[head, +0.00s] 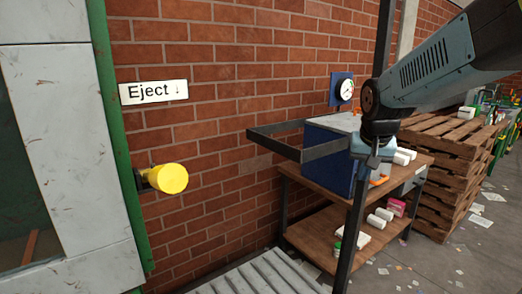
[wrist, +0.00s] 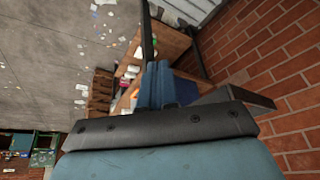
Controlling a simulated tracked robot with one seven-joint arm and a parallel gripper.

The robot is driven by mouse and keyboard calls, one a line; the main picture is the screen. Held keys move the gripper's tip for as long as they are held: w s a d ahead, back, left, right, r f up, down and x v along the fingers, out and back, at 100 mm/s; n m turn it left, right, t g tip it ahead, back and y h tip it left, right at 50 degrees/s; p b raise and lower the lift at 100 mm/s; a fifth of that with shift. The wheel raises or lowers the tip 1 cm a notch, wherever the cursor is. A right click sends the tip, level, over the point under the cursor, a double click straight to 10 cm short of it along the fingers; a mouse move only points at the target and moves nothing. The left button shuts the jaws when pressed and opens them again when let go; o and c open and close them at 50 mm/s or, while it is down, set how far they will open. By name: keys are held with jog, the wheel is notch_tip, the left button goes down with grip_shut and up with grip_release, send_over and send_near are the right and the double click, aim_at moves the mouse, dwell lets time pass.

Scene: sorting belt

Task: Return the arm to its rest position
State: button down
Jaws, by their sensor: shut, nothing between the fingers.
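My arm (head: 430,65) reaches in from the upper right of the head view. My gripper (head: 372,160) hangs at its end, pointing down, in front of the dark post and beside the blue box (head: 325,158) on the workbench. The gripper is small in the picture, and it is shut with nothing held. In the wrist view, a teal and dark grey part of my own arm fills the bottom, hiding much of the scene.
A dark metal frame (head: 290,129) and upright post stand close by the gripper. A wooden workbench (head: 310,232) carries white items. Stacked pallets (head: 440,180) are at the right. A yellow button (head: 172,178) sits under an "Eject" sign (head: 153,91) on the left. Litter dots the floor.

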jog(key=s+a+r+n, duration=0.1)
jog(key=s, duration=0.7)
jog(key=s+a+n+t, duration=0.1)
jog(key=s, duration=0.8)
jog(key=shift+r+n+y, duration=0.3)
jog(key=shift+r+y, duration=0.05)
jog(key=shift+y, duration=0.05)
jog(key=shift+d, duration=0.1)
